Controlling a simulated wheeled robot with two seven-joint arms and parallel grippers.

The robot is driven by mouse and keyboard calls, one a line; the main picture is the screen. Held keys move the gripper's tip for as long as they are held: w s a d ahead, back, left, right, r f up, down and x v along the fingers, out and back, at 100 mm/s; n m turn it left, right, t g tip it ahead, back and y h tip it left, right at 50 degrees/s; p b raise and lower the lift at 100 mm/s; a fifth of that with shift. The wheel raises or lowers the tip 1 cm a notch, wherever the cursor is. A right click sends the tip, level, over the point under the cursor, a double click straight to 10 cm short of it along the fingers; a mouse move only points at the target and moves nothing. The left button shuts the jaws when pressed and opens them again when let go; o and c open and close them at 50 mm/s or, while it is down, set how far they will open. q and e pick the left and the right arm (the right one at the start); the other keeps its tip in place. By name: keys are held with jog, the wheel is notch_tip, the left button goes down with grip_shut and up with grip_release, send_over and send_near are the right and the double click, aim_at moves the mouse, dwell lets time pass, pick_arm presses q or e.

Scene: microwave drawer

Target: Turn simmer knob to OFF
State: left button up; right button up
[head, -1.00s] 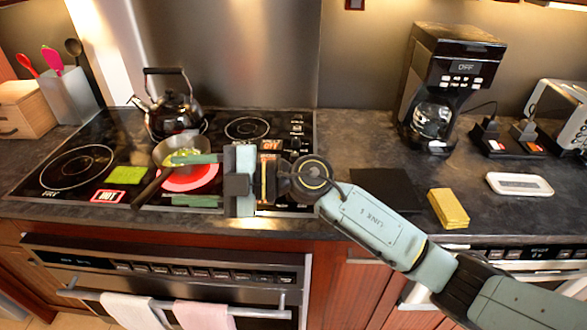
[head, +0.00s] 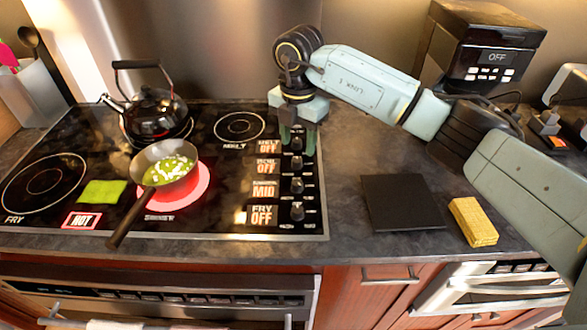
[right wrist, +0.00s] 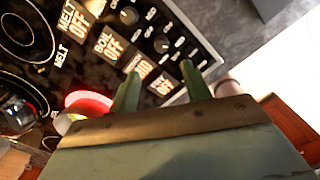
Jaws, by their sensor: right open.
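The simmer knob (head: 297,186) is on the control strip at the cooktop's right side, third from the back. Its display (head: 264,190) reads MID. The simmer burner (head: 200,187) glows red under part of a pan (head: 170,170). My right gripper (head: 297,138) is open and points down over the back end of the knob row, behind the simmer knob. In the right wrist view its two empty fingers (right wrist: 160,70) spread over the control strip, partly covering the displays. My left gripper is not in view.
The melt display (head: 267,147), boil display (head: 267,168) and fry display (head: 261,215) read OFF. A kettle (head: 154,112) stands at the back left. A black board (head: 402,203) and a yellow sponge (head: 473,221) lie right of the cooktop. A coffee maker (head: 490,50) stands behind.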

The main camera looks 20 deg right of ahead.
send_over(297, 182)
notch_tip(297, 182, down, 5)
jog(key=shift+s+f, duration=0.15)
notch_tip(297, 182, down, 3)
jog(key=shift+f, duration=0.2)
notch_tip(297, 182, down, 3)
jog(key=shift+f, duration=0.3)
jog(key=shift+c, duration=0.5)
jog(key=c, duration=0.9)
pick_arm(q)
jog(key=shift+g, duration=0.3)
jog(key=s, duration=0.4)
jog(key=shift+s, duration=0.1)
